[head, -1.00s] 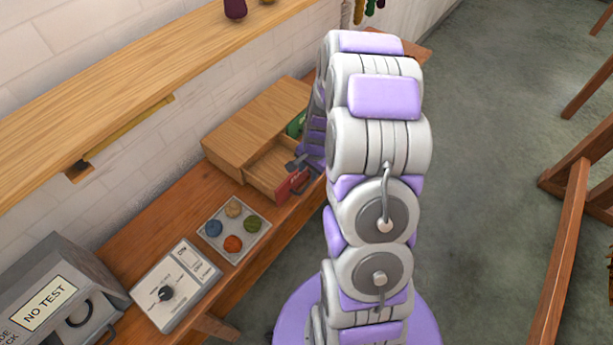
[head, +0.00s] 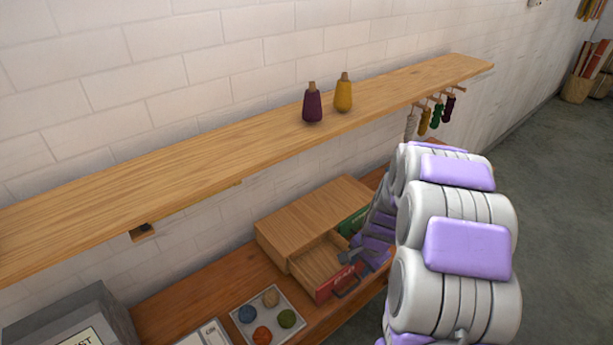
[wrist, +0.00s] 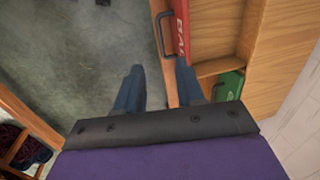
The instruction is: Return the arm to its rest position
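My arm (head: 455,215) reaches over the right part of the wooden bench in the head view, bent downward. My gripper (head: 362,252) is close to the right end of a pulled-out drawer with a red front (head: 335,284). In the wrist view my gripper (wrist: 160,82) has its two dark blue fingers wide apart, with nothing held between them. The red drawer front (wrist: 180,30) and its dark handle (wrist: 162,38) lie just ahead of the fingers. The wrist hides part of the scene below.
The wooden drawer box (head: 312,215) also has a green front (head: 352,222). A tray of wool balls (head: 247,335) sits on the bench. A long shelf (head: 220,185) above holds a purple cone (head: 312,105) and a yellow cone (head: 343,94). Small skeins (head: 436,115) hang beyond.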

